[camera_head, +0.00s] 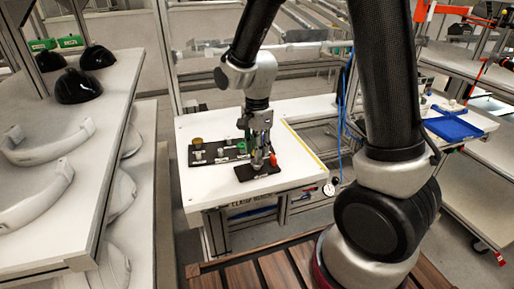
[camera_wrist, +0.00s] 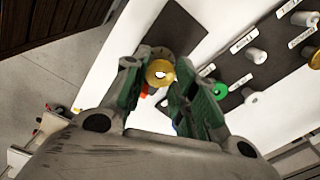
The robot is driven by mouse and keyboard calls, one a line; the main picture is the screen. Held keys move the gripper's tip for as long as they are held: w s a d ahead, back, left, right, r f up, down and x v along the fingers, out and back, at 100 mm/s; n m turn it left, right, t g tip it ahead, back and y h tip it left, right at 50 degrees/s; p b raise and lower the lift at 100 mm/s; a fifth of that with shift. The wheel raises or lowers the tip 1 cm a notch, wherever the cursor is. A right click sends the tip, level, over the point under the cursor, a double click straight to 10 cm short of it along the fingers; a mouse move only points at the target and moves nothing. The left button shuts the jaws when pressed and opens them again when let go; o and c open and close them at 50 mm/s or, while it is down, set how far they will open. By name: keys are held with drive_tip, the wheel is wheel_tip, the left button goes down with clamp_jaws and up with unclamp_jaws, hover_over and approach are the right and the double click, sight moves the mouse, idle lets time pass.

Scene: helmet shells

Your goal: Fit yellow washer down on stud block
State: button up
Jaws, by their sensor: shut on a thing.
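The yellow washer (camera_wrist: 154,66) is between my gripper's fingertips (camera_wrist: 158,78) in the wrist view. My gripper is shut on it, and a small pale spot shows through its hole. The dark stud block (camera_head: 243,175) lies flat on the white table in the head view, right under my gripper (camera_head: 260,160). The block also shows in the wrist view (camera_wrist: 185,28), behind the washer. The stud is mostly hidden by the washer and fingers. I cannot tell whether the washer is around the stud or above it.
A black board (camera_head: 216,157) with labelled white pegs lies just behind and left of the block. A green ring (camera_wrist: 220,90) is on it. A red piece (camera_head: 273,159) is close to the right of my gripper. The white table (camera_head: 298,172) is clear at right.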

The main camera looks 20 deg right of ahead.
drive_tip(key=shift+f, duration=1.3)
drive_tip(key=o, duration=0.8)
drive_tip(key=shift+c, duration=0.2)
wheel_tip(320, 180, up, 12)
idle(0.4)
